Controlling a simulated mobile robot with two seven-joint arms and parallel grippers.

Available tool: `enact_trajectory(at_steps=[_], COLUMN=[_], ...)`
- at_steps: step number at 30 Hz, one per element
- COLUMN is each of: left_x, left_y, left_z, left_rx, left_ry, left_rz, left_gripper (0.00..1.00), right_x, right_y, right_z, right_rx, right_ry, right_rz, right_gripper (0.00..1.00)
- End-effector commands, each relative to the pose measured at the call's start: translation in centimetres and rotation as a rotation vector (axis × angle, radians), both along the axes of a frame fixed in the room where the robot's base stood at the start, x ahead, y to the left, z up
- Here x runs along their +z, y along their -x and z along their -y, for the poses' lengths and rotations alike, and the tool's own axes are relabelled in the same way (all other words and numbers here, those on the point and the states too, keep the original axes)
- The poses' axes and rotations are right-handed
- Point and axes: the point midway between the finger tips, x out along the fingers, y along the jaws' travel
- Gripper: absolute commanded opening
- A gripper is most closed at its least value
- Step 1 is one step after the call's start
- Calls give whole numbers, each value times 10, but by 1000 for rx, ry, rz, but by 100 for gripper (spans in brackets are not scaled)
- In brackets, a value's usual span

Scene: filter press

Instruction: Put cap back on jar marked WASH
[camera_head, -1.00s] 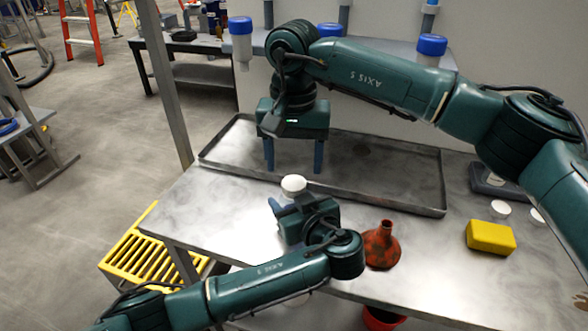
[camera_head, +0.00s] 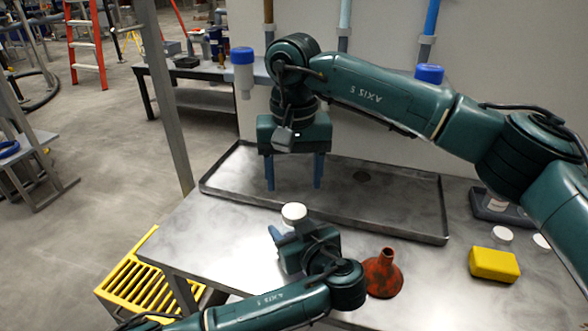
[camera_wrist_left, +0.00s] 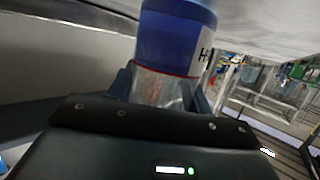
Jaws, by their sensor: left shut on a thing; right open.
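My left gripper (camera_head: 290,232) is shut on a jar over the table's front part. Its round white top (camera_head: 294,211) shows in the head view. In the left wrist view the jar (camera_wrist_left: 172,50) has a blue band and a white label edge with the letter H; the rest of the label is turned away. Its clear part is between the fingers. My right gripper (camera_head: 294,172) is open, pointing down over the tray, with nothing seen between its fingers. Two small white round pieces, one (camera_head: 502,234) and another (camera_head: 541,241), lie at the right; I cannot tell if either is a cap.
A shallow metal tray (camera_head: 330,216) fills the table's back. A red funnel (camera_head: 384,274) and a yellow block (camera_head: 493,264) stand at the front right. A yellow grate (camera_head: 140,285) is lower left.

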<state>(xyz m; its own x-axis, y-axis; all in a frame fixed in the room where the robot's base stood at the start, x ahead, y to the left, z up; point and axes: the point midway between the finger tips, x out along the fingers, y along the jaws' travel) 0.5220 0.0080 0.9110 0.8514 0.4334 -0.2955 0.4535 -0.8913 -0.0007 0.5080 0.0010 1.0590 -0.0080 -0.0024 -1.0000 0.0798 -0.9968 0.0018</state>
Motion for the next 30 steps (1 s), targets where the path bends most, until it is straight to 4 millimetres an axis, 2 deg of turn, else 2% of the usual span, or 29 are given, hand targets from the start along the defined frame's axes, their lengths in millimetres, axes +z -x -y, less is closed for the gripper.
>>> enact_trajectory(at_steps=[6, 13, 25, 30], left_x=[1, 1, 1, 1], left_y=[0, 0, 0, 0], left_z=[0, 0, 0, 0], left_rx=[0, 0, 0, 0], left_ry=[0, 0, 0, 0], left_rz=[1, 1, 1, 1], left_gripper=[0, 0, 0, 0], right_x=[-36, -63, -70, -70], right_y=[1, 1, 1, 1], right_z=[1, 1, 1, 1], right_rx=[-2, -2, -2, -2], right_ry=[1, 1, 0, 0], right_rz=[-4, -1, 0, 0], right_gripper=[60, 60, 60, 47])
